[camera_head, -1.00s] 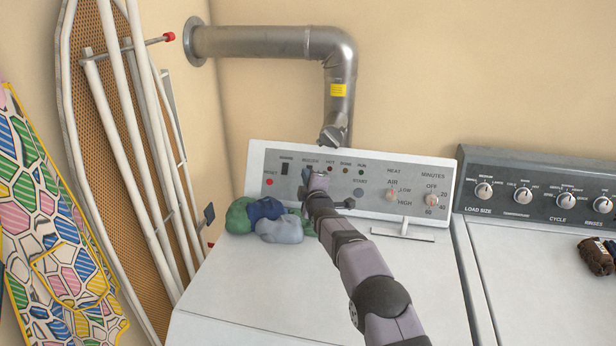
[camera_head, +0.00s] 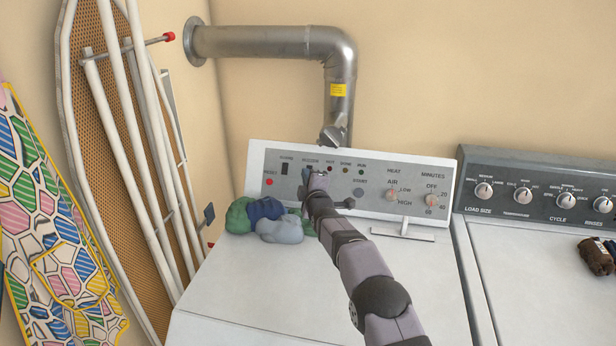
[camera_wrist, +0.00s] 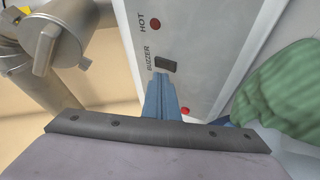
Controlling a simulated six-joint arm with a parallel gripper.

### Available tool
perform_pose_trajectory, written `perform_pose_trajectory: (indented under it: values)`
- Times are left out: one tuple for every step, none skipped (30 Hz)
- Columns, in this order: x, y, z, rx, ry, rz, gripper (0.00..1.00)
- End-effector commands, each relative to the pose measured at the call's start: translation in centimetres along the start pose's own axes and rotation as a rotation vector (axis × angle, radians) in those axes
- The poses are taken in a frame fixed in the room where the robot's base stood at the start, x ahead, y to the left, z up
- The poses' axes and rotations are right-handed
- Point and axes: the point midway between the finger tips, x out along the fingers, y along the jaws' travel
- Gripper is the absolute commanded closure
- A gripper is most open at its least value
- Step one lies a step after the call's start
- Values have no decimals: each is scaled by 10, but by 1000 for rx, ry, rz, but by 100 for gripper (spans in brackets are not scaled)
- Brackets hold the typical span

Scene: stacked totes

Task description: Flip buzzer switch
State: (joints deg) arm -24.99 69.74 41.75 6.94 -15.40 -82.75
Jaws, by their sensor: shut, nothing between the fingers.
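The buzzer switch (camera_wrist: 166,65) is a small black rocker on the grey dryer panel, beside the word BUZZER in the wrist view. My gripper (camera_wrist: 160,84) is shut and empty. Its blue fingertips point at the panel and show just below the switch in the wrist view; I cannot tell whether they touch it. In the head view my gripper (camera_head: 314,174) is at the dryer control panel (camera_head: 284,190), just under the BUZZER label, and my arm hides most of the switch there.
A similar dark switch (camera_head: 285,169) and a red button (camera_head: 269,182) are to the left on the panel. Folded cloths (camera_head: 280,230) lie on the dryer top beside my arm. A metal duct (camera_head: 339,95) rises behind the panel. The dryer's front top is clear.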

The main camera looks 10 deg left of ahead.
Motion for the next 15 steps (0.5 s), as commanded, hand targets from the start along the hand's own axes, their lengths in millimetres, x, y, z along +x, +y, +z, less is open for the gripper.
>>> perform_pose_trajectory:
  values:
    - [1,-2,1,0,0,0,100]
    - [1,-2,1,0,-1,0,100]
    - [2,-3,2,0,-1,0,100]
    - [3,-3,2,0,-1,1,100]
    - [4,-4,3,0,0,0,100]
    - [5,-4,3,0,-1,0,100]
    - [5,-4,4,0,0,0,100]
    - [6,-5,4,0,0,1,100]
    - [6,-5,4,0,0,0,100]
    - [6,-5,4,0,0,0,100]
    - [7,-5,4,0,0,0,100]
    - [7,-4,4,0,0,0,100]
    - [7,-4,4,0,0,0,100]
    - [6,-4,4,0,0,0,100]
    - [6,-4,4,0,0,0,100]
